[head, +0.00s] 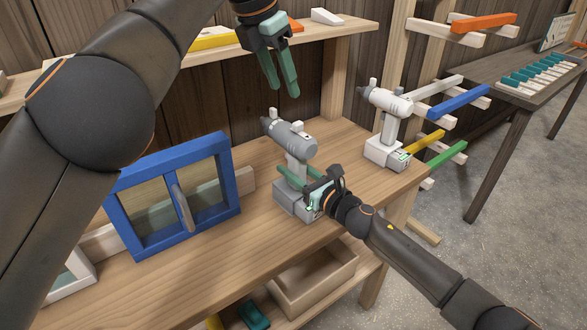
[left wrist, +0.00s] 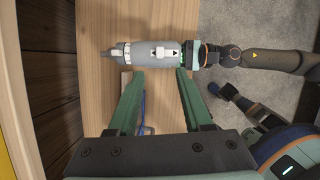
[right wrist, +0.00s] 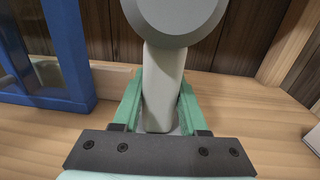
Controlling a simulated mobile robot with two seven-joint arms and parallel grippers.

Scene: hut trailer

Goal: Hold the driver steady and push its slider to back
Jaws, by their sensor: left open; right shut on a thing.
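The grey driver (head: 291,140) stands upright on the wooden workbench (head: 221,268), on its wide battery base. Its white slider (left wrist: 164,51), marked with dark arrows, is on top of the body in the left wrist view; it also shows in the head view (head: 274,113). My right gripper (head: 290,178) is shut around the driver's handle; the handle shows between its fingers in the right wrist view (right wrist: 163,90). My left gripper (head: 287,90) is open and empty above the driver, with its fingers pointing down. In the left wrist view its fingertips (left wrist: 160,76) are beside the driver's body, apart from the slider.
A white driver (head: 387,115) stands to the right on the bench. A blue-framed window (head: 182,190) stands to the left. A shelf (head: 350,28) runs behind my left gripper. Pegs with coloured bars (head: 458,103) stick out at the right. A wooden box (head: 312,287) sits below.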

